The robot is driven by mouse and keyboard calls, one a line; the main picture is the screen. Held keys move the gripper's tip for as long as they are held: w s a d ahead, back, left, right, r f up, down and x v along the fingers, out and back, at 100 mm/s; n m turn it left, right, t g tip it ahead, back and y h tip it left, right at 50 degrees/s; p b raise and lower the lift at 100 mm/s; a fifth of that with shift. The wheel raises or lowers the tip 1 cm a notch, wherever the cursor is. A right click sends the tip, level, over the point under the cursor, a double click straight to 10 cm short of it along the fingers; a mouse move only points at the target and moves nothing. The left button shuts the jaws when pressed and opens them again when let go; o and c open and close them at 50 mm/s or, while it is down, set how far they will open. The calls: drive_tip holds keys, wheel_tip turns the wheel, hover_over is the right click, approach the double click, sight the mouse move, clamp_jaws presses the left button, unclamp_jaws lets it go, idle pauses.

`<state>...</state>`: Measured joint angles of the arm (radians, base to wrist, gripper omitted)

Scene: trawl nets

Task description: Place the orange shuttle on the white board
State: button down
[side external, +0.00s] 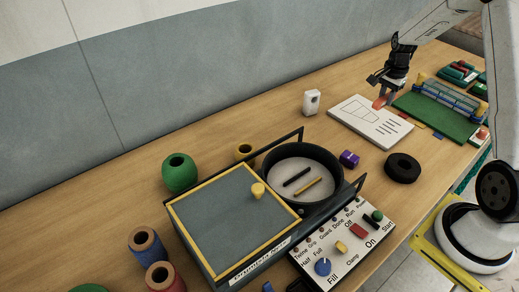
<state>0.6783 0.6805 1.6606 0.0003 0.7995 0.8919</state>
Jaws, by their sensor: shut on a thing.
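My gripper (381,90) is at the upper right, pointing down over the white board's far right part. It is shut on the orange shuttle (379,103), a small orange-red piece showing below the fingertips. The white board (358,125) lies flat on the table and has a dark outline drawing and several lines of marks. The shuttle appears at or just above the board; I cannot tell whether it touches it.
Right of the board are a green mat (428,115) with a blue rack and small coloured pieces. A white device (311,102) stands left of it, with a purple block (349,158) and black ring (402,167) in front. A lidded box (235,215), round pan and control panel (345,245) fill the foreground.

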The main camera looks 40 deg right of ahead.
hover_over(371, 118)
drive_tip(key=shift+s+a+f, duration=0.1)
drive_tip(key=shift+s+f, duration=0.05)
drive_tip(key=shift+f, duration=2.35)
drive_tip(key=shift+f, duration=0.2)
drive_tip(key=shift+w+f, duration=0.2)
drive_tip(key=shift+f, duration=1.4)
drive_tip(key=shift+f, duration=0.1)
drive_tip(key=shift+c, duration=2.4)
unclamp_jaws()
